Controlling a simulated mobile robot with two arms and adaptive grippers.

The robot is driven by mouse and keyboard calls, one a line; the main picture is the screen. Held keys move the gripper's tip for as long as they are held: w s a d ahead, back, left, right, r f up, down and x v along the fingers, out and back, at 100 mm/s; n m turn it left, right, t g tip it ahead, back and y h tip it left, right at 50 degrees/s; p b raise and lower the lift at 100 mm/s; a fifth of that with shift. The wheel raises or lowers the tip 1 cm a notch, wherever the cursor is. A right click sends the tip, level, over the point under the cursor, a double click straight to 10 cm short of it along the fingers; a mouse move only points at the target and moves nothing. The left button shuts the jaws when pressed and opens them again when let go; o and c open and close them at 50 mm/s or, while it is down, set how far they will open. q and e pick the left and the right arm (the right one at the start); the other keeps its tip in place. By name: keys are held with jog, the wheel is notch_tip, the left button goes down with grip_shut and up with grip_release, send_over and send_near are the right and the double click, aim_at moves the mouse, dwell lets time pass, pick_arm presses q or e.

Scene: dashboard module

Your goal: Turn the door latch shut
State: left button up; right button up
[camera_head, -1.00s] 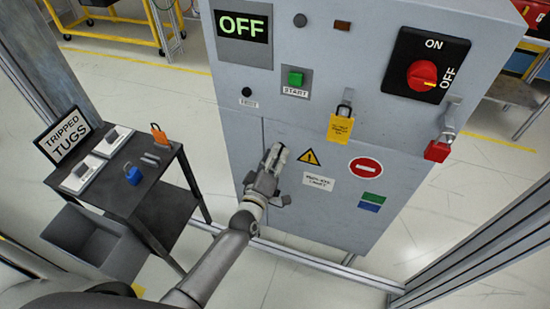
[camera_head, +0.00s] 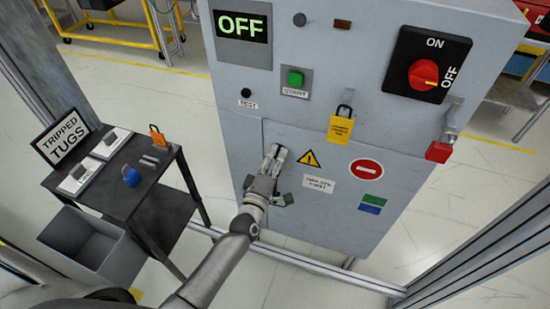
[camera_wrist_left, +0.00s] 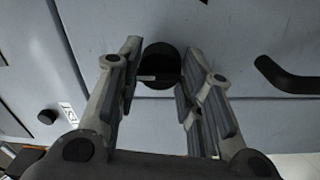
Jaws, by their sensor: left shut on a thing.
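The door latch (camera_wrist_left: 160,62) is a round black knob with a small pale mark on the grey cabinet door (camera_head: 310,215). In the left wrist view it sits between the two fingers of my left gripper (camera_wrist_left: 157,75). The fingers are closed on it, one at each side. In the head view my left gripper (camera_head: 275,156) is at the upper left of the door, left of the yellow warning triangle, and hides the latch. The door looks flush with the cabinet. My right gripper is not in view.
A dark curved handle (camera_wrist_left: 288,78) stands out from the door right of the latch in the wrist view. The cabinet carries an OFF display (camera_head: 242,24), a green button (camera_head: 295,78) and a red rotary switch (camera_head: 423,74). A dark side table (camera_head: 130,190) stands at left.

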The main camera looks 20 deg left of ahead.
pick_arm(q)
jog(key=o, duration=1)
jog(key=shift+s, duration=0.1)
jog(key=s, duration=1.1)
jog(key=shift+s+a+f, duration=0.2)
jog(key=shift+s+f, duration=0.15)
jog(key=shift+s, duration=0.05)
jog(key=s+f+m+g, duration=0.3)
jog(key=s+f, duration=0.1)
jog(key=f, duration=0.6)
jog(key=s+f+m+g+h, duration=0.1)
jog(key=s+f+m+g, duration=0.25)
jog(key=f, duration=0.55)
jog(key=s+f+m+g, duration=0.2)
jog(key=s+f+m, duration=0.15)
jog(key=f, duration=0.65)
jog(key=s+a+f+m+g, duration=0.2)
jog(key=s+f, duration=0.3)
jog(key=s, duration=0.4)
jog(key=s+a+f+m+g+y, duration=0.1)
jog(key=s+f+g, duration=0.3)
jog(key=s, duration=0.5)
jog(key=s+a+f+m+g, duration=0.3)
jog(key=s+f, duration=0.3)
jog(key=s, duration=0.3)
jog(key=shift+s+f+m+y, duration=0.2)
jog(key=shift+f+m+y, duration=0.15)
jog(key=shift+m, duration=0.25)
